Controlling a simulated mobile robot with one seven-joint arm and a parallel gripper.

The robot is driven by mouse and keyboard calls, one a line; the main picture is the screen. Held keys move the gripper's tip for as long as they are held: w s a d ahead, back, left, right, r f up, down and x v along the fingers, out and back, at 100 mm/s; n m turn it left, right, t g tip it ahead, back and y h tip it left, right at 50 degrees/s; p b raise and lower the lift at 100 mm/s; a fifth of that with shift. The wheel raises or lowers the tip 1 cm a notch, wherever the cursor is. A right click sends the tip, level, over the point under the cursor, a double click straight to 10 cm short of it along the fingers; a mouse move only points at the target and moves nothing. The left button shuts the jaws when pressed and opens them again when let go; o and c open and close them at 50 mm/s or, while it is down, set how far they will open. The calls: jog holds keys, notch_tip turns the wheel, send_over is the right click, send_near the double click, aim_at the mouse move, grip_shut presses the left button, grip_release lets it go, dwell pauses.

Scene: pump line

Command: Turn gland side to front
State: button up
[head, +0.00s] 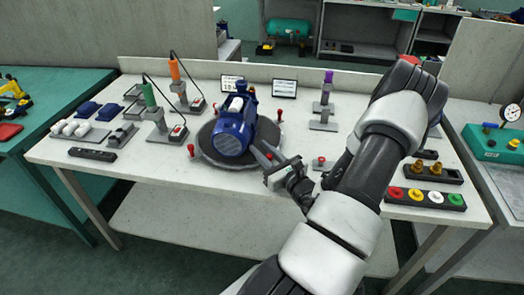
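A blue pump (233,128) sits on a round grey turntable (207,150) in the middle of the white bench. Red upright pegs stand at the turntable's rim: one at the left front (191,150) and one at the right back (279,115). My gripper (266,152) reaches in from the right, its fingers at the front right rim, close to the pump's near end. A bit of red shows between or beside the fingers, probably another peg. Whether the fingers touch or hold it cannot be told. Which pump side is the gland side is unclear.
Stands with green (149,95) and orange (174,69) tools are at the left, a purple-topped stand (326,100) at the back right. Two small displays (284,88) stand behind the turntable. A tray of coloured caps (425,198) lies at the right.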

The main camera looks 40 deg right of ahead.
aim_at(273, 143)
jog(key=shift+c, duration=0.3)
grip_shut()
jog(key=d, duration=0.5)
jog(key=shift+w+d+p, duration=0.1)
jog(key=shift+w+p, duration=0.1)
jog(key=shift+p, duration=0.15)
jog(key=shift+a, duration=0.2)
dwell(0.4)
jog(key=shift+o, duration=0.3)
grip_release()
jog(key=s, duration=0.5)
jog(key=s+a, duration=0.1)
jog(key=s, duration=0.5)
jog(key=s+a+p, duration=0.1)
jog(key=s, duration=0.5)
jog(key=shift+s, duration=0.15)
